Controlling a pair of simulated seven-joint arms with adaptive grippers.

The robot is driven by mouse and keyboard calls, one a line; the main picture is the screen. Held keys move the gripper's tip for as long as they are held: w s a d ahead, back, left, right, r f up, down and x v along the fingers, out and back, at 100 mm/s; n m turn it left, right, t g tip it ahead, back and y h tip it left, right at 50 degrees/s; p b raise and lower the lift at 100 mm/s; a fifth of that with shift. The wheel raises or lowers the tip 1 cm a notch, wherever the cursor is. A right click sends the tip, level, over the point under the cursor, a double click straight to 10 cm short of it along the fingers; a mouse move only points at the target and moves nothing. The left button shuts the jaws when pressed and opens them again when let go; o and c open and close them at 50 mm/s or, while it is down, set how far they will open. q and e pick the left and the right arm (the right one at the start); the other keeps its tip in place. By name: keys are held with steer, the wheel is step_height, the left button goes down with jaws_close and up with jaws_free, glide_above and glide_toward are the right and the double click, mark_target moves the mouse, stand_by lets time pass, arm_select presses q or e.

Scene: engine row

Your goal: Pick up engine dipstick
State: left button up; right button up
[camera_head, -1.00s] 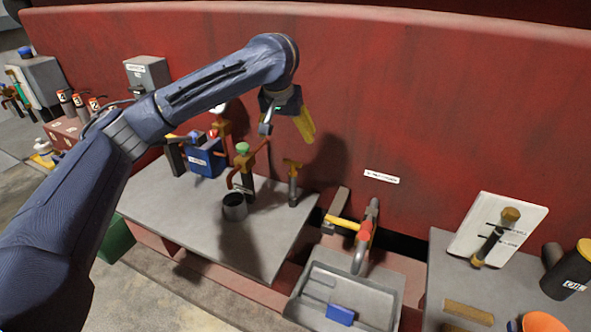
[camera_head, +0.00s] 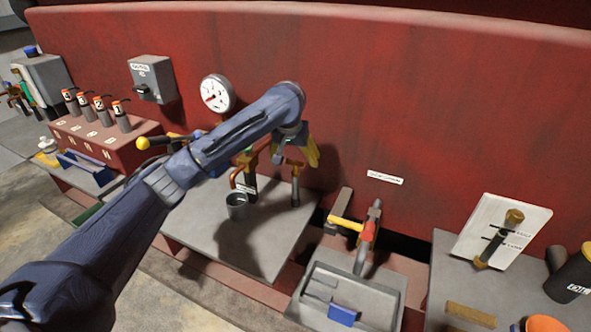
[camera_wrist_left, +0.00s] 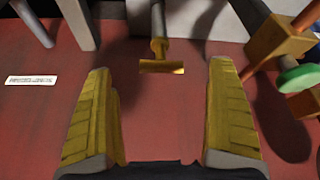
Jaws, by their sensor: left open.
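The dipstick appears to be the yellow T-shaped handle (camera_wrist_left: 161,67) on top of a grey upright tube (camera_wrist_left: 158,20) in the left wrist view. In the head view its tube (camera_head: 295,188) stands at the right part of the middle grey bench, with the top partly hidden by my gripper. My left gripper (camera_head: 296,160) is open, just above it. In the left wrist view the handle lies between the two yellow fingers, nearer their tips, with clear gaps on both sides. Nothing is held. My right gripper is not in view.
A brown post with a green knob (camera_wrist_left: 300,78) stands close beside the right finger in the wrist view. A dark cup (camera_head: 237,206) stands on the bench (camera_head: 270,240). A grey tray (camera_head: 375,295) with a blue block is right of it. The red wall (camera_head: 430,110) rises behind.

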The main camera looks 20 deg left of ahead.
mark_target(296, 163)
arm_select(q)
steer(key=shift+x, duration=2.75)
steer(key=shift+r, duration=0.1)
steer(key=c, duration=1.8)
steer(key=shift+c, duration=0.2)
